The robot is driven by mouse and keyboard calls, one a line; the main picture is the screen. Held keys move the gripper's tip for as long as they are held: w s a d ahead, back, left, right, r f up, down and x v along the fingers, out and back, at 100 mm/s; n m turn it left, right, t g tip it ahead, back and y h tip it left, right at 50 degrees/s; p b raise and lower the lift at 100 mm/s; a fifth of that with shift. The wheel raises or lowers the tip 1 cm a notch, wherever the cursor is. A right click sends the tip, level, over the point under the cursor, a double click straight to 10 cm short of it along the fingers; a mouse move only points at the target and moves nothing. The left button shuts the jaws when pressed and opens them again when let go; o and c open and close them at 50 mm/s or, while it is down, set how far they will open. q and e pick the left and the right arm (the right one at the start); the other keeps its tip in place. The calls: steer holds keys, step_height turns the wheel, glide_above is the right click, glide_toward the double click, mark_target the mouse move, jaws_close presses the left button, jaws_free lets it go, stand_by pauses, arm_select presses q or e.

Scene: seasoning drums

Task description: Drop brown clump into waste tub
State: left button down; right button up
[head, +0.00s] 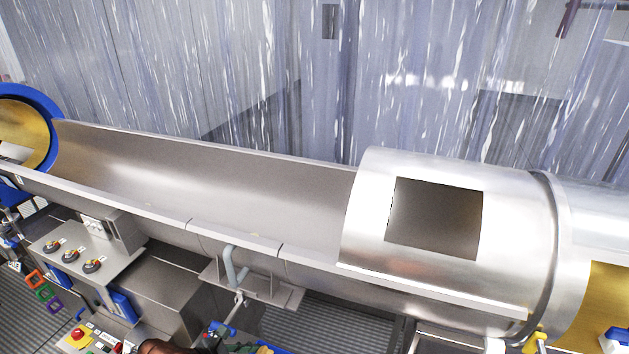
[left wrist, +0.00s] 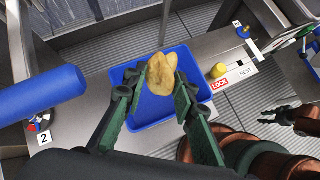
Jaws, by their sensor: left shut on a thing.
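The lumpy yellow-brown clump (left wrist: 161,72) is between the green-padded fingers of my left gripper (left wrist: 157,88) in the left wrist view. The gripper is shut on it. Below the clump is a blue tub (left wrist: 150,112) with a flat bottom, which looks empty where it shows. The clump and fingers hide part of the tub. My right gripper (left wrist: 285,117) shows small and dark at the right of the left wrist view, apart from the tub; its jaw opening is unclear. The clump is not clear in the head view.
A long steel trough (head: 200,175) runs to a steel drum (head: 520,210) with a square opening. A blue cylinder (left wrist: 40,105) lies left of the tub. A yellow knob (left wrist: 218,71) and a red LOCK label (left wrist: 219,84) are right of it.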

arm_select(q)
steer(key=c, duration=1.6)
jaws_free()
steer(key=shift+o, duration=0.4)
arm_select(e)
steer(key=shift+d, duration=0.15)
arm_select(q)
steer(key=v, duration=1.2)
steer(key=shift+r, duration=0.1)
